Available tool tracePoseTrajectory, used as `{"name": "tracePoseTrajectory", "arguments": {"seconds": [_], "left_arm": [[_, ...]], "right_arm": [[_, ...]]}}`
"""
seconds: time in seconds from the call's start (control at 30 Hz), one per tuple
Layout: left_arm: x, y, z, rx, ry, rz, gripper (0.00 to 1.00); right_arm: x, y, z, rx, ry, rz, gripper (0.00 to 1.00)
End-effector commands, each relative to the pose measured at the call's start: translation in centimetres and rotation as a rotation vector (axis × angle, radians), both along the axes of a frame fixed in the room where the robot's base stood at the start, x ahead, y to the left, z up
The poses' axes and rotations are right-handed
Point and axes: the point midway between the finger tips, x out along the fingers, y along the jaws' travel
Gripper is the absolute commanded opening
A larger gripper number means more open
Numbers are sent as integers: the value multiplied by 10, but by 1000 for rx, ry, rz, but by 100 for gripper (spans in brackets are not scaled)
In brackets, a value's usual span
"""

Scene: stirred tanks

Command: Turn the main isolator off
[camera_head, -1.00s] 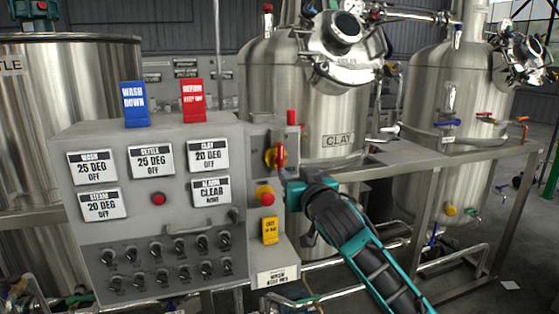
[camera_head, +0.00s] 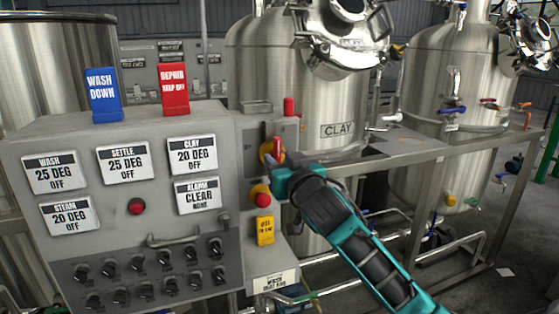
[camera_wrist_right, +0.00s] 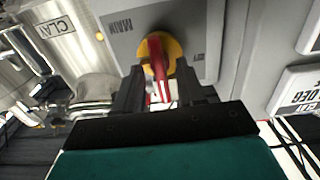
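The main isolator is a red handle (camera_head: 277,147) on a yellow disc (camera_head: 265,152), on the grey panel right of the main control box. In the right wrist view the red handle (camera_wrist_right: 157,53) stands upright in front of the yellow disc (camera_wrist_right: 174,50), below the label "MAIN". My right gripper (camera_head: 281,166) is at the handle, coming from the lower right. In the wrist view its dark fingers (camera_wrist_right: 160,88) are apart, with the handle's near end between them. I see no clear grip on it. My left gripper is out of view.
The control box (camera_head: 120,150) with switches is to the left. A steel tank marked CLAY (camera_head: 338,130) stands behind, above a metal frame rail.

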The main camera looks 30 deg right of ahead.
Motion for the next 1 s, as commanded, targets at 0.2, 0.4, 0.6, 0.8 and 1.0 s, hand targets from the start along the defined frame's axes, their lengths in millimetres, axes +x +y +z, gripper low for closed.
{"name": "tracePoseTrajectory", "arguments": {"seconds": [0.2,0.4,0.6,0.8,1.0], "left_arm": [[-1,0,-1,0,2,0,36],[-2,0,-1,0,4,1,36],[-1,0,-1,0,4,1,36],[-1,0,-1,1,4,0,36],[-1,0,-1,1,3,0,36]], "right_arm": [[0,0,0,0,0,0,37],[0,0,0,0,0,0,18],[0,0,0,0,0,0,0],[0,0,0,0,0,0,0],[0,0,0,-20,4,0,0]]}}
